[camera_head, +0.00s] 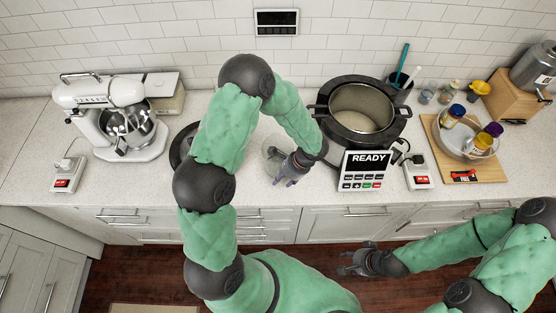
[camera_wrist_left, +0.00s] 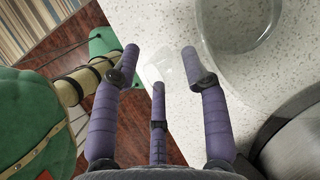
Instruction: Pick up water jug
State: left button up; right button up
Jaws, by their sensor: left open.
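A clear, see-through jug (camera_head: 271,152) stands on the white speckled counter, partly hidden behind my left arm and hand. In the left wrist view, its round rim and body (camera_wrist_left: 236,50) are at the upper right. A clear piece that looks like its handle (camera_wrist_left: 163,68) shows between my fingers. My left gripper (camera_head: 285,180) is at the counter's front edge, just in front of the jug. It is open and empty, its purple fingers (camera_wrist_left: 160,60) spread around the clear piece; contact cannot be told. My right gripper (camera_head: 349,262) looks open and empty, low over the floor in front of the cabinets.
A large dark cooker (camera_head: 362,115) with a READY panel (camera_head: 364,170) stands close right of the jug. A stand mixer (camera_head: 115,115) is at the left. A wooden board (camera_head: 483,169) with a bowl and jars is at the right. The counter between mixer and my left arm has a dark round object (camera_head: 183,145).

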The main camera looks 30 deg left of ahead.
pick_arm(q)
jog(key=shift+x, duration=1.35)
grip_shut()
